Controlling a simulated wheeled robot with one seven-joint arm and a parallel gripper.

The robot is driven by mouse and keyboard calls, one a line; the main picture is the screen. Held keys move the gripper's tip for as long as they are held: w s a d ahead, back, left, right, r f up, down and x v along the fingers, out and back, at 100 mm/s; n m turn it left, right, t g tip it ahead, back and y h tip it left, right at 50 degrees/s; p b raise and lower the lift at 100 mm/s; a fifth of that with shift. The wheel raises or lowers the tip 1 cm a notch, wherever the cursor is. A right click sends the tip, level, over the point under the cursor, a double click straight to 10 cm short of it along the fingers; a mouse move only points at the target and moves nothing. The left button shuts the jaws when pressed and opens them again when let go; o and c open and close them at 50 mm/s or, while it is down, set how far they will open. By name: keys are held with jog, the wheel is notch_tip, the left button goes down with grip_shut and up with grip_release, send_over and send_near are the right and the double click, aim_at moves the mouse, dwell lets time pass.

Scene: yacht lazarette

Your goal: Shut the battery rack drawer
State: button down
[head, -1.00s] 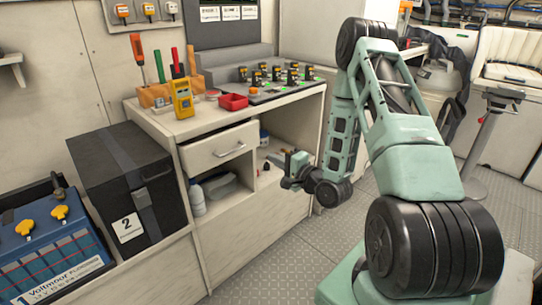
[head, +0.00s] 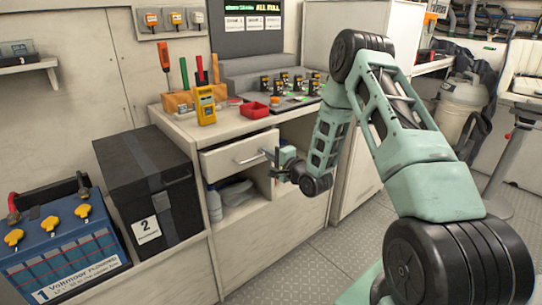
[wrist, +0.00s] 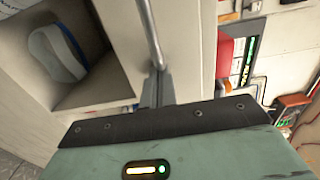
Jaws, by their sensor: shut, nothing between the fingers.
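The drawer (head: 225,158) is a pale front with a metal bar handle (head: 252,158), high in the white cabinet. Its front seems to stand slightly out from the cabinet, but how far is hard to tell. My gripper (head: 274,157) is shut and empty at the right end of the handle. In the wrist view, the handle (wrist: 149,35) runs down to the shut fingertips (wrist: 158,80), with the pale drawer front (wrist: 188,45) behind. I cannot tell whether the fingers touch the handle or the front. The drawer's inside is hidden.
Below the drawer is an open compartment with a bottle (head: 214,204) and a grey item. A black box marked 2 (head: 155,185) and a blue battery (head: 70,250) stand left.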

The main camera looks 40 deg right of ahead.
aim_at(260, 148)
jog(key=w, duration=0.4)
jog(key=shift+w+a, duration=0.1)
jog(key=shift+w+r, duration=0.2)
jog(key=shift+w, duration=0.05)
